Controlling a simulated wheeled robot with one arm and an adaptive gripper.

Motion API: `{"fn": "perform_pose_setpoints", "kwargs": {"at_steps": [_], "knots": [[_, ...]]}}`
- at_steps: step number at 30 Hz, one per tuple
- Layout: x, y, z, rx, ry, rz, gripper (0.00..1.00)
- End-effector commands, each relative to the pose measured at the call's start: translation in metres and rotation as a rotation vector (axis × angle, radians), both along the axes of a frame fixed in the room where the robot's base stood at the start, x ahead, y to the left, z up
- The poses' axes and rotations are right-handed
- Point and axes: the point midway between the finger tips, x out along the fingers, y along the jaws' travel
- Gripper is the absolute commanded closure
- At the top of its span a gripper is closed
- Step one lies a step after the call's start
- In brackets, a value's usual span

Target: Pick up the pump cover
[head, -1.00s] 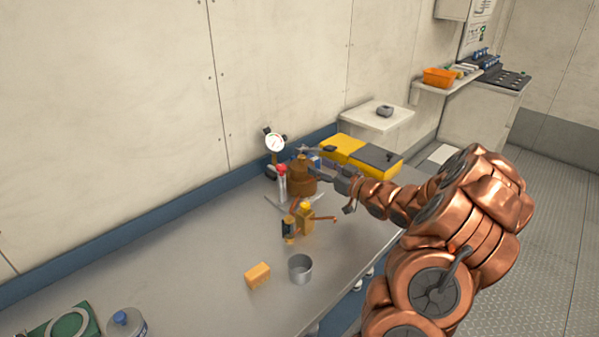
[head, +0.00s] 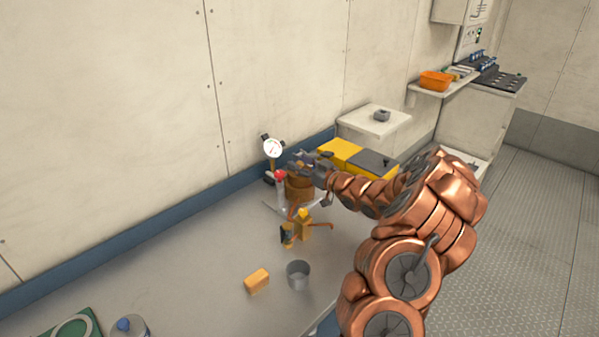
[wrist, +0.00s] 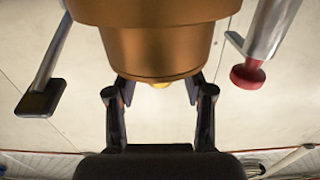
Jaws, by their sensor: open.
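The pump cover (head: 299,190) looks like the round bronze-brown piece at the back of the bench in the head view. In the wrist view, which looks upside down, the stepped bronze cover (wrist: 160,52) fills the top middle, with a small yellow knob at its end. My gripper (head: 303,163) is at the top of the bronze piece in the head view and partly hides it. In the wrist view my gripper (wrist: 162,90) is open, its two fingers spread on either side of the knob end. Contact cannot be told.
A red-topped silver cylinder (head: 281,190) stands close left of the cover, with a gauge (head: 273,148) behind. A yellow valve-like part (head: 303,226), an orange block (head: 257,281) and a metal cup (head: 298,275) lie nearer. Yellow-and-grey boxes (head: 340,150) stand to the right.

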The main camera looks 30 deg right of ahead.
Motion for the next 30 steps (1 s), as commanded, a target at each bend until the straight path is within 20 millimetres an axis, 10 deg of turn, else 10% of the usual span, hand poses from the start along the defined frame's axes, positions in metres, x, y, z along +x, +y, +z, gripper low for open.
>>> {"fn": "perform_pose_setpoints", "kwargs": {"at_steps": [11, 26, 30], "knots": [[0.0048, 0.0006, 0.0002, -0.001, 0.0, -0.001, 0.47], [0.0046, 0.0006, 0.0002, 0.0, -0.001, -0.001, 0.99], [0.0046, 0.0006, 0.0002, 0.0, -0.001, -0.001, 1.0]]}}
